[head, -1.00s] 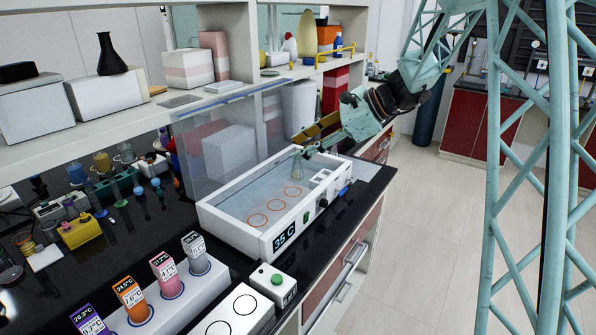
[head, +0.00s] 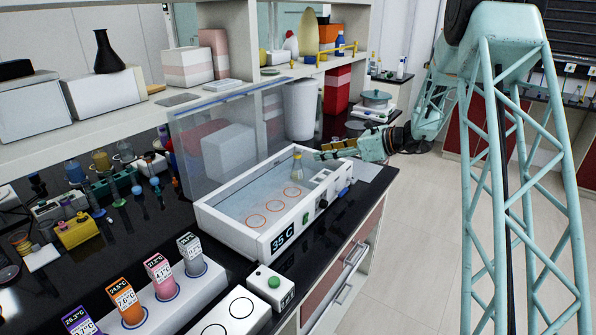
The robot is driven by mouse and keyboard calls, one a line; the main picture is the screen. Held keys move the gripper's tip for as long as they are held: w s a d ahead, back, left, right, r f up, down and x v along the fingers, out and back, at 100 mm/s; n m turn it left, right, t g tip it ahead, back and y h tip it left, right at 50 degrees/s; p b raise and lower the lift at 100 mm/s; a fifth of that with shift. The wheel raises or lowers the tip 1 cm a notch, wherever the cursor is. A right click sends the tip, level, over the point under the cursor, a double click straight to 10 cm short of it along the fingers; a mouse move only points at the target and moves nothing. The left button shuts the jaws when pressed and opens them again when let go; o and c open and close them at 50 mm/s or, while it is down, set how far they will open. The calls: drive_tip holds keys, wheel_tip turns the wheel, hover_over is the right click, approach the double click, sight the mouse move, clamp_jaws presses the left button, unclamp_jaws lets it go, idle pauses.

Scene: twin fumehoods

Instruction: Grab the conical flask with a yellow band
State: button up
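The conical flask (head: 297,170) is clear glass with a yellow band around its neck. It stands upright at the far end of the white water bath (head: 235,230), beyond the red rings on the bath floor. My gripper (head: 318,150) is just to the right of the flask at about neck height, pointing left towards it. Its fingers look open and empty, with a small gap to the flask.
The bath's clear lid (head: 222,140) stands raised along its back side. A box with a green button (head: 270,285) and several vials with temperature labels (head: 160,277) are in front. A shelf (head: 180,100) runs behind. A white cylinder (head: 300,108) stands beyond the bath.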

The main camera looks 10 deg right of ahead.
sight(301, 155)
drive_tip(key=shift+w+d+f, duration=0.3)
drive_tip(key=shift+w+d, duration=0.1)
drive_tip(key=b+x, duration=0.1)
drive_tip(key=x, duration=0.6)
drive_tip(key=shift+w+f, duration=0.1)
drive_tip(key=shift+w+a+f, duration=0.2)
drive_tip(key=shift+w+a, duration=0.3)
drive_tip(key=shift+b+x, duration=0.5)
drive_tip(key=shift+x, duration=2.1)
drive_tip(key=shift+w+r, duration=0.1)
drive_tip(key=shift+c, duration=0.6)
clamp_jaws()
